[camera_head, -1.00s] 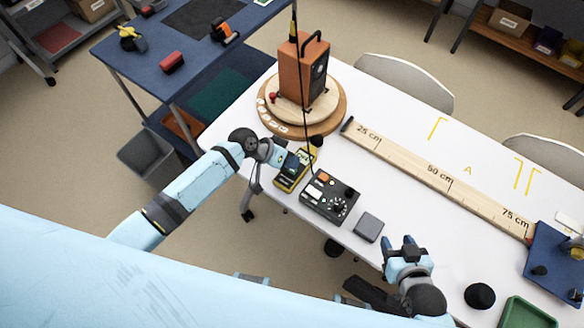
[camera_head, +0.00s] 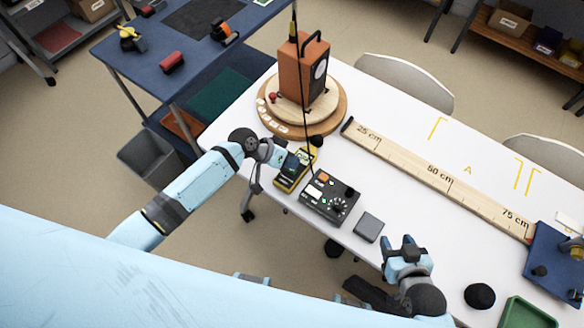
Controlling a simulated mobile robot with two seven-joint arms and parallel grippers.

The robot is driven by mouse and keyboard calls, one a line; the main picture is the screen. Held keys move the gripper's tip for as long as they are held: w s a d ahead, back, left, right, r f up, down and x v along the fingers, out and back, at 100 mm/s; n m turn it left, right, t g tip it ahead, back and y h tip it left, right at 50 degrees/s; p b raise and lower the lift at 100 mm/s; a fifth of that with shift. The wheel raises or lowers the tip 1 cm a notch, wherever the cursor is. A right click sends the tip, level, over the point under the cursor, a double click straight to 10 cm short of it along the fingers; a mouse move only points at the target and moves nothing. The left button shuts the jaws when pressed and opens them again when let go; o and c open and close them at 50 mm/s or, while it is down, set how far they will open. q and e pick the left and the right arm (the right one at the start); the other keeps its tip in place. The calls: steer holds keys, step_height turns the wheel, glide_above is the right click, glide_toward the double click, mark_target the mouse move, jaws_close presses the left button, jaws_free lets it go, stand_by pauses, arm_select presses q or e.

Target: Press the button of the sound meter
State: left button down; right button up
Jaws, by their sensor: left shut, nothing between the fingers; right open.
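The sound meter (camera_head: 288,183) looks to be the yellow and dark handheld device on the white table, left of the black control box. My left gripper (camera_head: 281,157) is shut and empty, with its tip at the upper left part of the meter. It hides part of the meter, and I cannot tell whether it touches it or where its button is. My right gripper (camera_head: 404,250) is open and empty over the front edge of the table, right of a small grey block.
An orange speaker (camera_head: 294,72) stands on a round wooden turntable (camera_head: 338,118), with a dark cable hanging before it. The black control box (camera_head: 321,207), grey block (camera_head: 368,226) and ruler board (camera_head: 420,172) lie on the white table (camera_head: 420,138). A black ball-like object (camera_head: 479,296) is at right.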

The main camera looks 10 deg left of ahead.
arm_select(q)
steer(key=shift+f, duration=0.1)
arm_select(e)
steer(key=shift+f, duration=0.2)
arm_select(q)
steer(key=shift+f, duration=0.35)
arm_select(e)
steer(key=shift+f, duration=0.2)
arm_select(q)
steer(key=shift+f+b, duration=0.5)
steer(key=shift+b, duration=0.1)
arm_select(e)
steer(key=shift+f, duration=0.3)
arm_select(q)
steer(key=shift+r, duration=0.15)
arm_select(e)
steer(key=shift+r, duration=0.1)
arm_select(q)
steer(key=shift+r+p, duration=0.85)
steer(key=shift+p, duration=0.05)
arm_select(e)
steer(key=shift+r, duration=0.85)
arm_select(q)
step_height(320, 180, up, 6)
steer(key=p, duration=0.5)
arm_select(e)
step_height(320, 180, up, 5)
steer(key=shift+r, duration=0.15)
